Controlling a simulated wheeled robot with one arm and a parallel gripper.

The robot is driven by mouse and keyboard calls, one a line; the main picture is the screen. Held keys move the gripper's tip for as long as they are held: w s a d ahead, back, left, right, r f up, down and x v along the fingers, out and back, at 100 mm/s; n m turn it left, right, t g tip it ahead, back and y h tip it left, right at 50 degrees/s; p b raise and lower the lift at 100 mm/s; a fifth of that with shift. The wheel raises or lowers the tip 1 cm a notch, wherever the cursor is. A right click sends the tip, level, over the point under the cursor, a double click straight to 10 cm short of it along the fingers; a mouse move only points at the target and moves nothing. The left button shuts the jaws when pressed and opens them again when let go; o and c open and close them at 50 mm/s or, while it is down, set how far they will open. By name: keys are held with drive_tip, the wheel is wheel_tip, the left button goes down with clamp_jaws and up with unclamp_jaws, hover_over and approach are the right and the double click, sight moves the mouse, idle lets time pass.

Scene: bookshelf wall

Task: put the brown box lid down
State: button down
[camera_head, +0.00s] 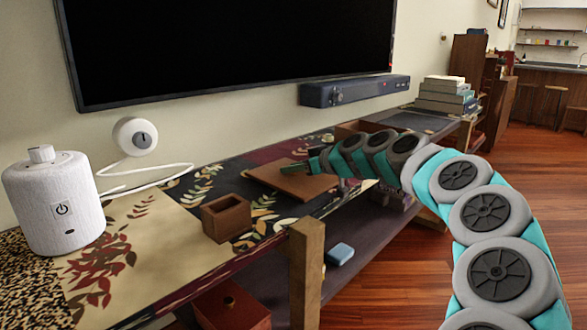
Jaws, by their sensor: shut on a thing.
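The brown box lid (289,183) is a flat brown square. It is low over the patterned top of the long table, near the middle of the view; I cannot tell whether it touches the surface. My gripper (297,168) reaches in from the right and is shut on the lid at its far right side. The fingertips are small and partly hidden by my arm. A small open brown box (227,222) stands on the table to the left of the lid, nearer the front edge.
A white speaker (55,205) and a white round camera (135,137) with a cable stand at left. A soundbar (355,91) is under the wall television (230,45). Stacked boxes (446,97) are at the far end. A blue item (340,254) lies on the lower shelf.

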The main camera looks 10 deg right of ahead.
drive_tip(key=c, duration=0.6)
unclamp_jaws()
drive_tip(key=shift+r, duration=0.1)
drive_tip(key=shift+r+p, duration=0.1)
drive_tip(key=shift+p, duration=0.2)
drive_tip(key=v, duration=1.2)
drive_tip(key=shift+b, duration=0.4)
